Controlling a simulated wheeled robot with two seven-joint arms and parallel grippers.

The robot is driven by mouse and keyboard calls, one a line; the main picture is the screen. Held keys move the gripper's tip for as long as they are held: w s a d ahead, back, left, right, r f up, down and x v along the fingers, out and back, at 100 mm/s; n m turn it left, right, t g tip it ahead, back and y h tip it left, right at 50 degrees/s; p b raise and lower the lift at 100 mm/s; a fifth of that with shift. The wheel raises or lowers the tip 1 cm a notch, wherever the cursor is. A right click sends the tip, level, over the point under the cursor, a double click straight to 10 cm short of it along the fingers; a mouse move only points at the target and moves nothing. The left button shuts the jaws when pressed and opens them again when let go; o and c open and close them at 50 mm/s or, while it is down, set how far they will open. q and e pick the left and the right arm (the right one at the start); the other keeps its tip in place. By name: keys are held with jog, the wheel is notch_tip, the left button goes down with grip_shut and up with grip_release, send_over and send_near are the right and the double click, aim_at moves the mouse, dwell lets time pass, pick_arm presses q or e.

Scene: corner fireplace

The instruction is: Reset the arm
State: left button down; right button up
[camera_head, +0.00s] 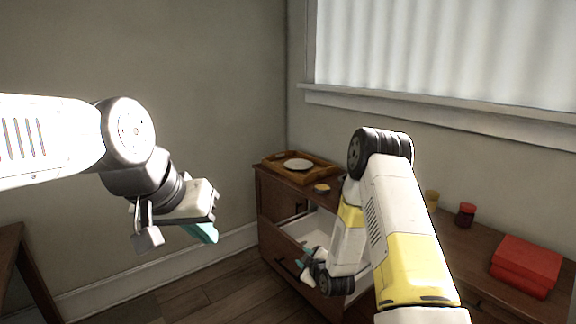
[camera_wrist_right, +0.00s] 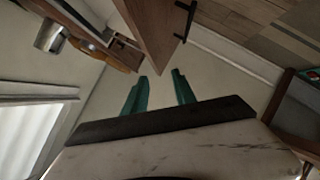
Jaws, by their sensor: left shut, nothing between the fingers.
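My left gripper (camera_head: 207,234) hangs in the air at the left of the head view, its teal fingers closed and empty, well away from the furniture. My right arm (camera_head: 400,220) reaches down over the dresser. Its gripper (camera_head: 306,258) is low at the front of the open drawer (camera_head: 322,226). In the right wrist view the two teal fingers of the right gripper (camera_wrist_right: 158,75) stand apart with no object held. A brown wooden panel (camera_wrist_right: 150,28) with a dark handle (camera_wrist_right: 186,18) lies just beyond them. Whether they touch it I cannot tell.
A brown table (camera_head: 12,245) stands at far left. Floor between is clear.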

jog(key=s+d+r+m+g+h, duration=0.1)
jog(key=s+d+r+m, duration=0.1)
jog(key=r, duration=0.6)
jog(key=s+d+r+m+g, duration=0.1)
jog(key=s+d+r+m, duration=0.15)
jog(key=r, duration=0.55)
jog(key=s+d+r+m+g+h, duration=0.1)
jog(key=s+d+r, duration=0.1)
jog(key=r, duration=0.6)
jog(key=s+d+r+m+g, duration=0.1)
jog(key=s+r+m, duration=0.2)
jog(key=s, duration=1)
jog(key=s+d+r+m+g, duration=0.1)
jog(key=s+r, duration=0.6)
jog(key=s, duration=0.7)
jog(key=shift+s+r+m+g, duration=0.3)
jog(key=shift+m+g, duration=0.3)
jog(key=shift+m, duration=0.65)
jog(key=shift+d, duration=0.15)
